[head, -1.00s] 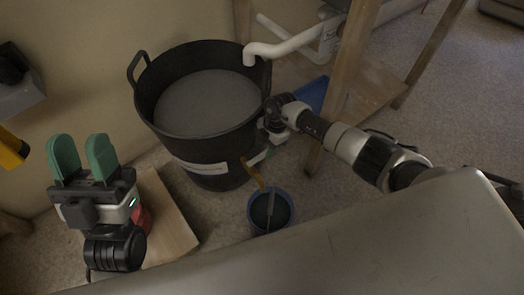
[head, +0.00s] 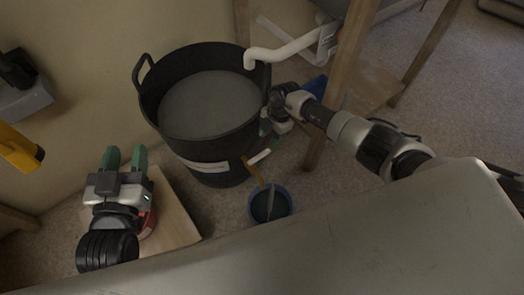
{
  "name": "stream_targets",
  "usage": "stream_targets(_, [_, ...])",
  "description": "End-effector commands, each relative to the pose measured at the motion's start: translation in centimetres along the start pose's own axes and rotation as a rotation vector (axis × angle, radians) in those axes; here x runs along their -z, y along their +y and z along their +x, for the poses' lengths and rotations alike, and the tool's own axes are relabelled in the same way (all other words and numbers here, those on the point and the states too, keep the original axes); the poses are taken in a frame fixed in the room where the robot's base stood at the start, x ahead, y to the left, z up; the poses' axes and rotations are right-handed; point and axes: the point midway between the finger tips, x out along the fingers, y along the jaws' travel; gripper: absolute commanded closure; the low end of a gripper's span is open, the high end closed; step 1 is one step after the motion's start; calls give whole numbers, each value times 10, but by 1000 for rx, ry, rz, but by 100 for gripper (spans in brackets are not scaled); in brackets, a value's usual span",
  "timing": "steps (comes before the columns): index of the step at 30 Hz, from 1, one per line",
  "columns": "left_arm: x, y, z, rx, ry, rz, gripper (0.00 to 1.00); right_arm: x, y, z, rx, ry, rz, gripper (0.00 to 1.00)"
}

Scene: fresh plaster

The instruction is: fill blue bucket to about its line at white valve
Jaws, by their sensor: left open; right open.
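The blue bucket (head: 284,211) stands on the floor in front of the big black tub (head: 212,150). An orange-brown spout (head: 253,172) slopes from the tub towards it. A pale streak, apparently running liquid, goes from the spout's end into the bucket. Dark liquid shows inside; I cannot make out a fill line. The white valve handle (head: 260,157) sticks out by the spout. My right gripper (head: 272,138) is open beside the tub, just above the handle; its fingers are partly hidden, and contact is unclear. My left gripper (head: 125,157) is open and empty at the left.
The tub holds grey liquid, with a white pipe (head: 285,50) over its rim. A wooden post (head: 340,85) stands right of the tub. A wooden board (head: 172,215) and a red object (head: 148,222) lie under my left gripper. A yellow object (head: 18,148) is at the far left.

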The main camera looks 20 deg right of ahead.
Motion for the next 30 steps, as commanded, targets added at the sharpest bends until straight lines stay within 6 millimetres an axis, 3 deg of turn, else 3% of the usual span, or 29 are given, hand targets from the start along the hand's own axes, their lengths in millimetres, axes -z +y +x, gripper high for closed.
stream_targets(14, [-51,-10,-24,26,-440,4,57,0,0,-23,0,-1,1,57])
stream_targets(30, [-89,-18,-76,54,-875,-1,57,0,0,-44,0,-1,1,57])
